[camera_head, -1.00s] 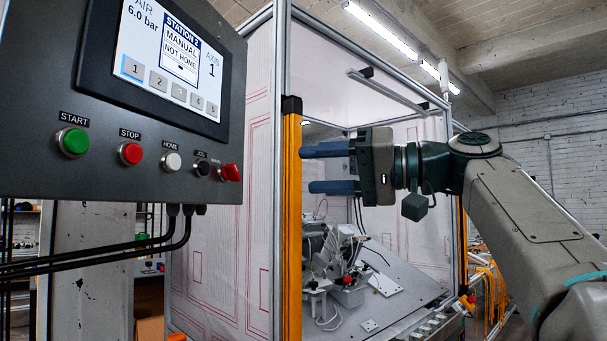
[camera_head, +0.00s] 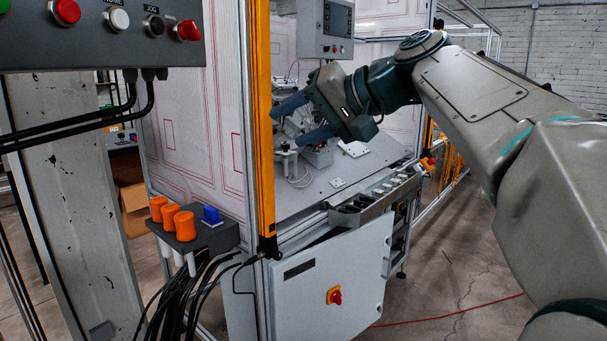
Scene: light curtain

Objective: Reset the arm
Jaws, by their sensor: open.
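My gripper (camera_head: 290,120) is open and empty, with its two blue fingers apart and pointing left and slightly down. It is in front of the cell opening, close to the right of the yellow light curtain post (camera_head: 260,130). I cannot tell whether a fingertip touches the post. My arm (camera_head: 480,95) reaches in from the right side. The gripper partly hides the machine fixture (camera_head: 317,153) on the grey work plate (camera_head: 315,190).
The button panel (camera_head: 100,35) hangs at the upper left. A block with orange knobs (camera_head: 184,222) and a blue connector (camera_head: 211,215) sits at the lower left. A tray of parts (camera_head: 375,198) runs along the cell's front edge above a white cabinet (camera_head: 330,270). Floor at right is clear except a red cable (camera_head: 450,314).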

